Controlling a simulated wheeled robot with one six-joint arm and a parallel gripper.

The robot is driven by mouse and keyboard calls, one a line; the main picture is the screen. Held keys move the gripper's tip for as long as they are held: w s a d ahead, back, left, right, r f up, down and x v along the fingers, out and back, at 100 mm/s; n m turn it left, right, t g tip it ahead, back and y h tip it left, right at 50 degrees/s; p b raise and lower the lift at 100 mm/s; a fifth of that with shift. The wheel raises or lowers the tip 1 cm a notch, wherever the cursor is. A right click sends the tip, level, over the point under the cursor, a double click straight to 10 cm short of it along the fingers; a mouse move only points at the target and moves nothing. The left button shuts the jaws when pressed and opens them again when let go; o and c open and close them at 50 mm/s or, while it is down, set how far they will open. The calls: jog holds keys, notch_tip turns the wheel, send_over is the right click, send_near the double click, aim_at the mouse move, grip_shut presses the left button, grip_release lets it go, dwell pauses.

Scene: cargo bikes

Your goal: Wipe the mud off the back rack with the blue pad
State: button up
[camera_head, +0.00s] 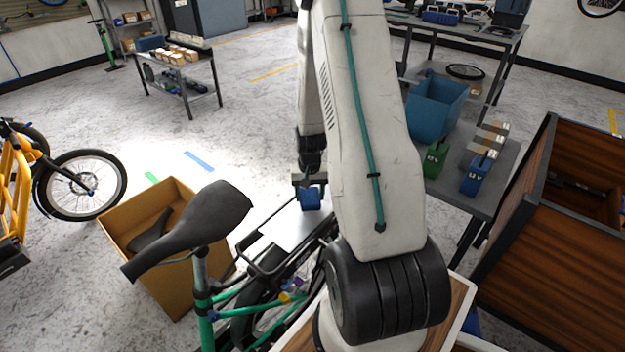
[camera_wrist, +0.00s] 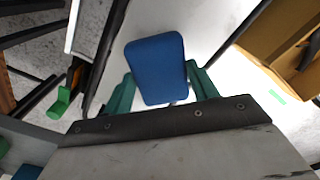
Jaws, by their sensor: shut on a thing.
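My gripper (camera_head: 309,183) points down beside the bike and is shut on the blue pad (camera_head: 311,199). In the wrist view the blue pad (camera_wrist: 156,68) sits between the two teal fingers of my gripper (camera_wrist: 162,88). A pale flat plate (camera_head: 283,231), apparently the back rack's top, lies under and beside the pad, behind the black saddle (camera_head: 215,222). It also shows in the wrist view (camera_wrist: 207,25). I cannot tell whether the pad touches it. I make out no mud; my arm and the pad hide part of the plate.
A cardboard box (camera_head: 170,287) stands left of the bike. At right are a grey table (camera_head: 497,190) with a blue bin (camera_head: 436,108) and small blocks, and a wooden cargo box (camera_head: 540,250). A yellow bike (camera_head: 20,190) is far left. Open floor lies behind.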

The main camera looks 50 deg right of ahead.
jog(key=shift+r, duration=2.75)
